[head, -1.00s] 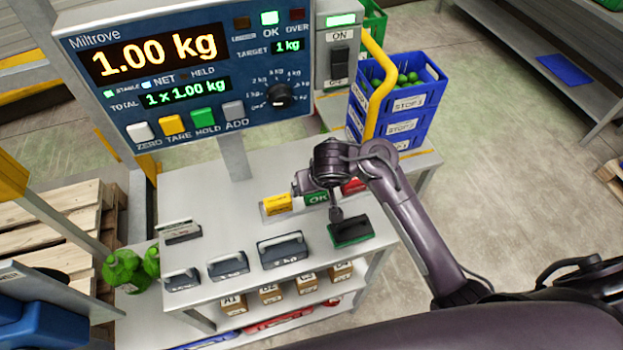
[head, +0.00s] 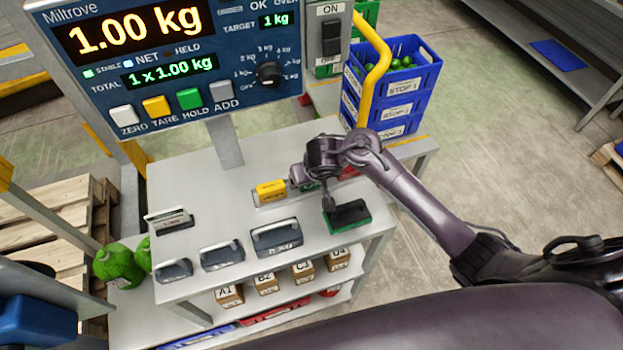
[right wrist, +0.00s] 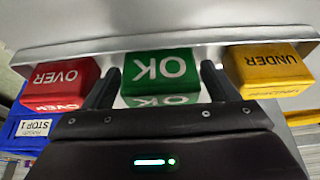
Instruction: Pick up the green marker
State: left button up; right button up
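The green marker, a block lettered OK (right wrist: 158,68), sits in the middle of the right wrist view, between a red OVER block (right wrist: 62,80) and a yellow UNDER block (right wrist: 272,68). My right gripper (right wrist: 160,80) is open, with one finger on each side of the green block and small gaps showing. In the head view the right gripper (head: 308,184) is over the block rack and hides most of the green marker. The yellow block (head: 271,191) shows left of it. My left gripper is in no view.
A black-topped green pad (head: 349,216) lies at the bench's right front, close under my right wrist. Several grey-handled weights (head: 276,239) line the front edge. The scale display (head: 165,60) stands behind at left. Blue crates (head: 397,92) stand behind at right.

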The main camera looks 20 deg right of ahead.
jog(key=c, duration=0.8)
jog(key=shift+r, duration=0.1)
